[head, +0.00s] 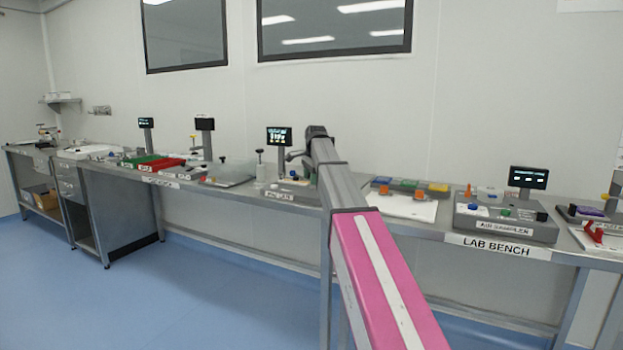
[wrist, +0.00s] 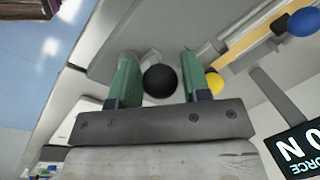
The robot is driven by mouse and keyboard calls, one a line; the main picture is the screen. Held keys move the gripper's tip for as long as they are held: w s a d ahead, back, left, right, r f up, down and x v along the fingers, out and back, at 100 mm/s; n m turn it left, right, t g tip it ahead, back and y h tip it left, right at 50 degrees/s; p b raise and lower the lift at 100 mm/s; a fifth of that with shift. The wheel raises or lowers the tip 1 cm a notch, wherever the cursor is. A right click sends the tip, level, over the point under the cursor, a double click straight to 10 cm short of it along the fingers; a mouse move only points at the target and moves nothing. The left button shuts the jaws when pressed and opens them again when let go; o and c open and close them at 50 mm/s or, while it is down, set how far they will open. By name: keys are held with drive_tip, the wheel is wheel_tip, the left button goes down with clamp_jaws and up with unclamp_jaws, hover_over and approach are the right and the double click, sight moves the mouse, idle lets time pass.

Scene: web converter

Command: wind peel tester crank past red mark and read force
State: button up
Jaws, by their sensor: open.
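In the wrist view, my gripper (wrist: 158,62) is open, with one green finger on each side of a round black knob (wrist: 160,80). The knob looks like the crank's handle; I cannot tell whether a finger touches it. A dark display (wrist: 298,150) at the lower right reads "0 N" with "FORCE" beside it, tilted in the picture. In the head view, the tester's lit screen (head: 279,136) stands just left of my arm's far end. My arm hides part of the tester there, and my fingers are not clear. I cannot make out the red mark.
In the wrist view, a yellow knob (wrist: 215,82) is close to the right finger, and a blue ball (wrist: 303,22) is at the upper right. In the head view, a white board (head: 400,207) and the air sampler (head: 505,222) stand on the bench to the right.

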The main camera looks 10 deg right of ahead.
drive_tip(key=c, duration=0.6)
drive_tip(key=shift+s, duration=0.1)
drive_tip(key=n, duration=0.2)
drive_tip(key=s+n, duration=0.1)
drive_tip(key=shift+a+n+y, duration=0.3)
drive_tip(key=n, duration=0.1)
drive_tip(key=s+n, duration=0.1)
drive_tip(key=n, duration=0.1)
drive_tip(key=shift+s+a+n+g, duration=0.2)
drive_tip(key=shift+n+g, duration=0.1)
drive_tip(key=shift+g, duration=0.1)
drive_tip(key=shift+s+d+n+g+y, duration=0.2)
drive_tip(key=shift+s+n, duration=0.15)
drive_tip(key=shift+n, duration=0.75)
drive_tip(key=shift+s+d+n+g+y, duration=0.15)
drive_tip(key=shift+s+n, duration=0.25)
drive_tip(key=shift+n, duration=0.7)
drive_tip(key=shift+s+d+n+g+y, duration=0.1)
drive_tip(key=shift+s+n+g, duration=0.2)
drive_tip(key=shift+n, duration=0.8)
